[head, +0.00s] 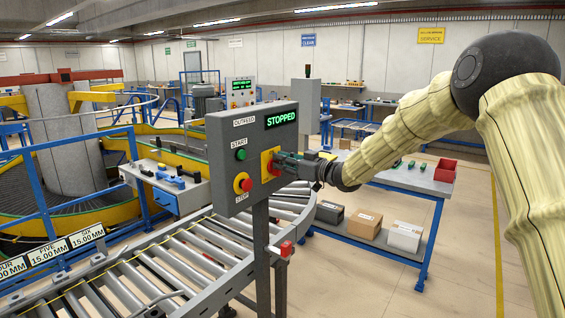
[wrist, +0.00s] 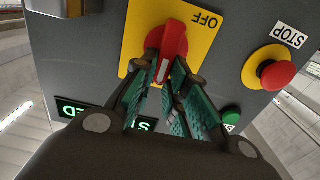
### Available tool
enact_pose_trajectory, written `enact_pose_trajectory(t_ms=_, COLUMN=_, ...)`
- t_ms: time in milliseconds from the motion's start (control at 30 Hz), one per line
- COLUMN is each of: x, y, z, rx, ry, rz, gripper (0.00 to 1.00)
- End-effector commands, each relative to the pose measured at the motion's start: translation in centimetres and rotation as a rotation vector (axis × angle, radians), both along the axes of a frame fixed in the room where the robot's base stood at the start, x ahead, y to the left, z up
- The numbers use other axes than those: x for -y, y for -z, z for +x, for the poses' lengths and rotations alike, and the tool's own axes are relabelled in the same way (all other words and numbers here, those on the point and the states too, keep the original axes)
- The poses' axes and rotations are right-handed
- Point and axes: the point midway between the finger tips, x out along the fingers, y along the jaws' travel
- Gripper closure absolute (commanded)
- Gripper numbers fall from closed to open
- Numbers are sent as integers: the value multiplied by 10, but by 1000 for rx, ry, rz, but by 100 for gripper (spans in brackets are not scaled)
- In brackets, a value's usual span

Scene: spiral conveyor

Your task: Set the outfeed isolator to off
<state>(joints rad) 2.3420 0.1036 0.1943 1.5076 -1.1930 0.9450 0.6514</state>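The outfeed isolator is a red rotary handle (wrist: 172,38) on a yellow plate (wrist: 136,36), on the grey outfeed control box (head: 225,140). In the wrist view the panel appears upside down. The word OFF shows on the plate, above and right of the handle. The handle's white line points down in that picture, toward the green display. My gripper (wrist: 164,78) has its fingers on either side of the handle's lower part and looks closed on it. In the head view my gripper (head: 284,164) reaches the box from the right and partly covers the plate (head: 266,160).
The box has a green STOPPED display (head: 281,118), a green start button (head: 241,155) and a red stop button (head: 246,185) on yellow. A roller conveyor (head: 160,265) runs below. A blue-legged table (head: 400,178) with a red bin (head: 445,170) stands behind my arm.

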Motion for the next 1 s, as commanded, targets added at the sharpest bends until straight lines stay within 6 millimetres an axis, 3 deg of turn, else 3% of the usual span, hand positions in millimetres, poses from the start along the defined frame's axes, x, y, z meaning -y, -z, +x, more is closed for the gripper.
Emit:
enact_pose_trajectory(t_ms=467, x=-1, y=4, z=-2, rx=98, ry=1, rz=-70, gripper=100)
enact_pose_trajectory(t_ms=1000, x=-8, y=10, z=-11, rx=491, ry=1, rz=-355, gripper=100)
